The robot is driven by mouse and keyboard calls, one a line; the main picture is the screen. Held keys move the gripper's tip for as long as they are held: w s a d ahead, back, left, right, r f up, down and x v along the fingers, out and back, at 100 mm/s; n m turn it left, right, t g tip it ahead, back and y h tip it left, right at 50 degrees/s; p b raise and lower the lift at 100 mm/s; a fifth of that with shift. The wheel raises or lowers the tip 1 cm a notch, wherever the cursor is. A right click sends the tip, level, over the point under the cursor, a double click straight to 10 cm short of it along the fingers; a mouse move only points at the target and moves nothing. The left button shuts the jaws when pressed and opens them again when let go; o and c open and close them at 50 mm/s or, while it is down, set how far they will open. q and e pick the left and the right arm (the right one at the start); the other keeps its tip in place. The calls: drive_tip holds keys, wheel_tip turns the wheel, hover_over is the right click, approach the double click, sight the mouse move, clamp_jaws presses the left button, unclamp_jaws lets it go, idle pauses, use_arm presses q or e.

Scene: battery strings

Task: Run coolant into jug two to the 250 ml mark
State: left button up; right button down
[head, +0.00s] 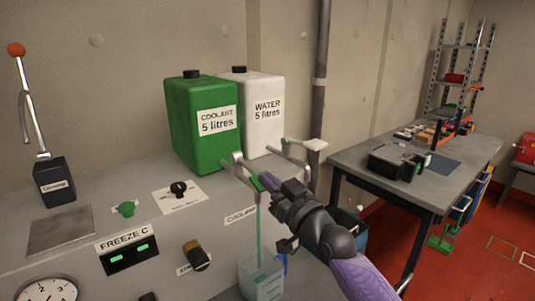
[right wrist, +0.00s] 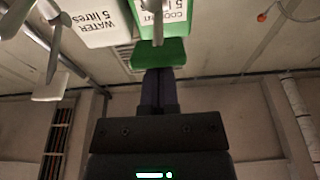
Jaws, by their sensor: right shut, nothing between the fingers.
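The green coolant can (head: 200,140), labelled "COOLANT 5 litres", stands at the back of the bench. Its tap has a green paddle (head: 257,184), which also shows in the right wrist view (right wrist: 158,54). My right gripper (head: 267,182) is shut and empty, its fingertips at the paddle, seemingly against it. A thin teal stream (head: 259,228) falls from the tap into a clear jug (head: 262,281) below. The jug seems to hold some pale teal liquid; its marks and number are too small to read. My left gripper is not in view.
A white water can (head: 265,118) with a white tap paddle (head: 317,146) stands right of the coolant can. A lever (head: 33,120), knobs, a FREEZE C panel (head: 128,254) and a dial (head: 47,291) occupy the bench. A second table (head: 450,155) stands at right.

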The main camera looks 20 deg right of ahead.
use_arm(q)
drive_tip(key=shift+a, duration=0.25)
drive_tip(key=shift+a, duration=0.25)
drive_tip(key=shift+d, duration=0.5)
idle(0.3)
